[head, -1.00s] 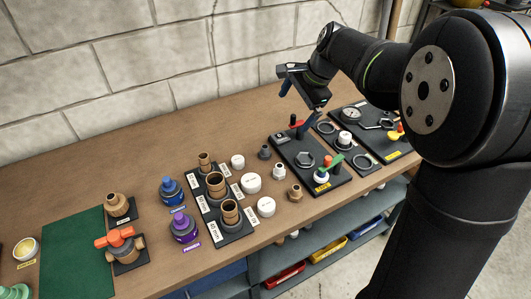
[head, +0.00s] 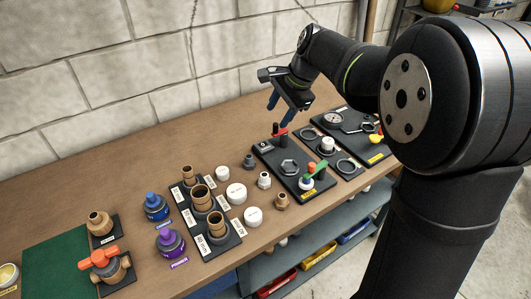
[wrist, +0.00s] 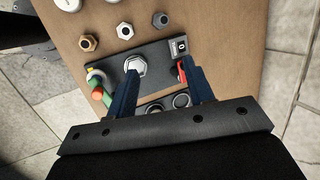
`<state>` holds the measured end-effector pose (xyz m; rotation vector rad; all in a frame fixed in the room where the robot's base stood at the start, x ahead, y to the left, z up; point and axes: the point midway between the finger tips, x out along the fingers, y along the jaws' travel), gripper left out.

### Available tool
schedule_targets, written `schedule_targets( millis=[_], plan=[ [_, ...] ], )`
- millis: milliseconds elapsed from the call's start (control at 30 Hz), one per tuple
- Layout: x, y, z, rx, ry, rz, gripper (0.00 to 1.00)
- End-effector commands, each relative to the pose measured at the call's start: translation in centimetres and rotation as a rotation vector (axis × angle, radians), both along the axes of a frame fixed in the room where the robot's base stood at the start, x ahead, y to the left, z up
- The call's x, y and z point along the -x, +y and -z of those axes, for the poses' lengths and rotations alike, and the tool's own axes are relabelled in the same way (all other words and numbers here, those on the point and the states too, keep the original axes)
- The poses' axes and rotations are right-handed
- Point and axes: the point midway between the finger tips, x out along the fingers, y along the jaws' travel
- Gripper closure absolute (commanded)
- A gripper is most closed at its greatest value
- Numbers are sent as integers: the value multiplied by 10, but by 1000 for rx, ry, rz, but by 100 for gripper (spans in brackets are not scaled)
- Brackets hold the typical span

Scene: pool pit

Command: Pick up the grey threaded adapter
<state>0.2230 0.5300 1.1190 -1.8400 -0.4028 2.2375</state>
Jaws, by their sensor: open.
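The grey threaded adapter is a small dark grey fitting (head: 249,161), standing upright on the wooden bench just left of a black board. It also shows near the top of the wrist view (wrist: 161,20). A white fitting (head: 264,180) and a tan fitting (head: 282,200) stand in a row with it. My gripper (head: 280,112) is open with blue fingers, in the air above the black board, to the right of and above the adapter. In the wrist view my gripper (wrist: 160,70) has nothing between its fingers, and the adapter lies beyond the fingertips.
The black board (head: 310,182) holds a hex nut (head: 289,167), a red-handled part (head: 280,132) and a green-handled valve (head: 315,169). White caps (head: 236,193) and brown pipe fittings stand left of the adapter. Bare bench lies behind the adapter, towards the block wall.

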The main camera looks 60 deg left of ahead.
Motion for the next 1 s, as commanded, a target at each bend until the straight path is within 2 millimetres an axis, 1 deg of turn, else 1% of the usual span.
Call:
schedule_targets(
  millis=[67, 167, 267, 400, 500, 600, 700, 867, 967, 1000],
  plan=[
    [2, 4, 2, 4, -16, -42, 52],
    [7, 14, 7, 15, -71, -185, 52],
    [14, 30, 15, 34, -155, -420, 52],
    [26, 54, 27, 67, -274, -799, 52],
    [34, 68, 34, 93, -336, -1042, 52],
    [41, 79, 39, 113, -378, -1234, 52],
    [45, 85, 43, 128, -401, -1362, 52],
    [47, 89, 50, 138, -414, -1441, 52],
    [48, 89, 65, 138, -412, -1444, 52],
    [48, 88, 73, 140, -411, -1443, 52]
  ],
)
